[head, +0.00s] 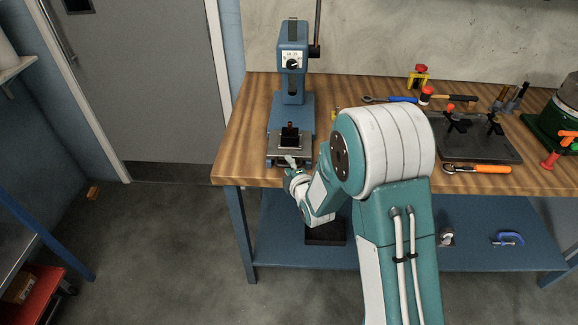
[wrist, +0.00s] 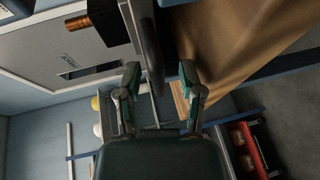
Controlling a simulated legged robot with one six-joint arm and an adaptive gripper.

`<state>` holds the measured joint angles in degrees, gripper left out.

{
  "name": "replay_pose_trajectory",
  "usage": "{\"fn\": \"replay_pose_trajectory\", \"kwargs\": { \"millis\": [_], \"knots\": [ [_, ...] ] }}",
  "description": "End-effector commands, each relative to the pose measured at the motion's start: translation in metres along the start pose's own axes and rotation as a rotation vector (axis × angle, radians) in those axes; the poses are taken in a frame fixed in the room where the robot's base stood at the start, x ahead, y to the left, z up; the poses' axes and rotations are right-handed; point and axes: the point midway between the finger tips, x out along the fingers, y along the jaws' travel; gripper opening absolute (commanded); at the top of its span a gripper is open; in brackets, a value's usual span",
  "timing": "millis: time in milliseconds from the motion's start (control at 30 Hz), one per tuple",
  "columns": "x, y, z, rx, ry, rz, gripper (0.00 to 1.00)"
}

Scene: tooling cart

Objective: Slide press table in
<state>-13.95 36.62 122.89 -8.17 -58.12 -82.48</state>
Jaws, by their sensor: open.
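The blue press (head: 292,45) stands upright on the wooden bench. Its grey press table (head: 304,150) sticks out at the front of the press base, near the bench's front edge. A black block (head: 289,137) with a copper-coloured pin stands on it; the block also shows in the wrist view (wrist: 108,22). My gripper (head: 291,164) is at the front edge of the press table. In the wrist view my gripper (wrist: 160,72) is open, with the dark plate edge (wrist: 147,45) between its fingers. I cannot tell whether either finger touches it.
A blue lower shelf (head: 280,225) lies under the bench. The floor to the left is mostly clear.

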Motion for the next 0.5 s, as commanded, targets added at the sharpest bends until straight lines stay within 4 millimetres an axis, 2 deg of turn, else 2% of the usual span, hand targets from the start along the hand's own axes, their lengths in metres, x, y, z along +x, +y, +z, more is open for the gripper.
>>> {"fn": "replay_pose_trajectory", "kwargs": {
  "millis": [267,367,400,500],
  "knots": [
    [0.0023,0.0002,0.0000,0.000,0.000,0.000,0.50],
    [0.0022,0.0001,-0.0001,0.000,0.000,0.000,0.10],
    [0.0022,0.0001,-0.0001,0.000,0.000,0.000,0.00],
    [0.0022,-0.0003,-0.0002,0.000,0.000,-0.001,0.00]
  ]
}}
